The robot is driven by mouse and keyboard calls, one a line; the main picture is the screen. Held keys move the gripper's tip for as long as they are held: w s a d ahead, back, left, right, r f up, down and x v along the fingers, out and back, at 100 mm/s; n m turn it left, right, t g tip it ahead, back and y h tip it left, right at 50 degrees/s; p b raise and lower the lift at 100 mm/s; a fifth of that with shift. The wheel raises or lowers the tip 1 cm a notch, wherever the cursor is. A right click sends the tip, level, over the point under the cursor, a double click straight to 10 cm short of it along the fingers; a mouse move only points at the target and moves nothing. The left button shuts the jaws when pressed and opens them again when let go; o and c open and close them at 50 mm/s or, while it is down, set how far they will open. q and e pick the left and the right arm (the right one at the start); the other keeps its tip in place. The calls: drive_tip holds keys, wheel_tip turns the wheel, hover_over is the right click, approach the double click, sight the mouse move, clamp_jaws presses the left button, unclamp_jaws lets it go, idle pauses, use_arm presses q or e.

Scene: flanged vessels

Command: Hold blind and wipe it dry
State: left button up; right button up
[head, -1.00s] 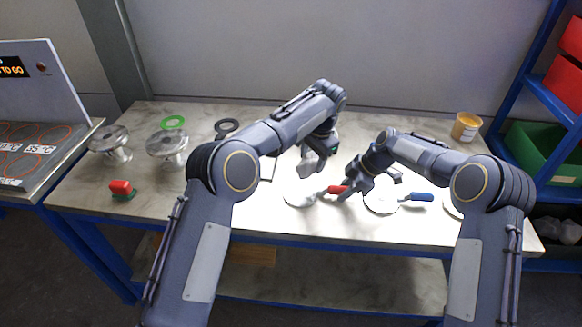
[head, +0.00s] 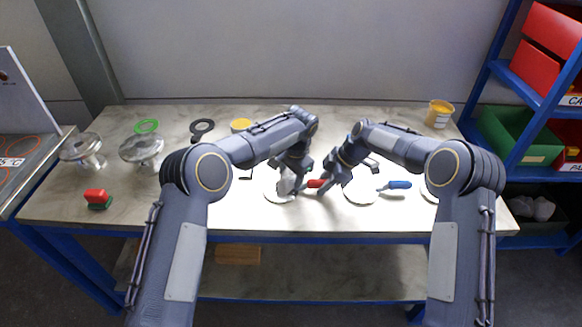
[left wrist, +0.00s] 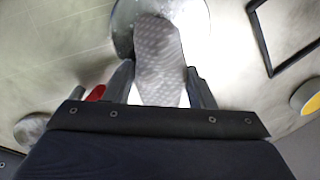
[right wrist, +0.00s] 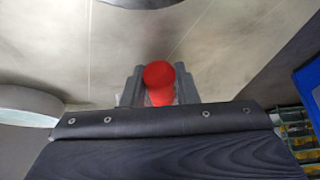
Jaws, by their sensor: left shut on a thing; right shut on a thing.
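The blind (head: 272,197) is a pale round disc with a red handle (head: 316,183), low over the middle of the table; I cannot tell if it touches the top. My right gripper (head: 327,180) is shut on the red handle, which shows end-on between its fingers in the right wrist view (right wrist: 160,78). My left gripper (head: 291,174) is shut on a pale grey patterned cloth (left wrist: 158,60). The cloth lies over part of the disc (left wrist: 198,22) in the left wrist view and appears to touch it. The cloth hides part of the disc's face.
A similar disc with a blue handle (head: 398,184) lies just right. Two flanged vessels (head: 82,148) (head: 141,149), a red-and-green block (head: 97,198), a green ring (head: 146,126) and a dark ring (head: 201,127) are at left.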

sight(274, 180)
use_arm(q)
drive_tip(key=s, duration=0.5)
drive_tip(key=shift+a, duration=0.4)
drive_tip(key=shift+w+a, duration=0.2)
drive_tip(key=shift+w, duration=1.25)
drive_tip(key=shift+w+a, duration=0.2)
drive_tip(key=shift+w, duration=1.25)
drive_tip(key=s, duration=0.3)
drive_tip(key=s+a, duration=0.1)
drive_tip(key=s, duration=0.1)
drive_tip(key=shift+s, duration=0.35)
drive_tip(key=shift+w+a, duration=0.15)
drive_tip(key=shift+w, duration=1.3)
drive_tip(key=shift+w+a, duration=0.15)
drive_tip(key=shift+w, duration=1.3)
drive_tip(key=s, duration=0.5)
drive_tip(key=shift+s+a, duration=0.35)
drive_tip(key=shift+a, duration=0.05)
drive_tip(key=shift+w+a, duration=0.2)
drive_tip(key=shift+w, duration=1.2)
drive_tip(key=shift+w+a, duration=0.2)
drive_tip(key=shift+w, duration=1.2)
wheel_tip(274, 180, up, 8)
drive_tip(key=shift+r, duration=0.1)
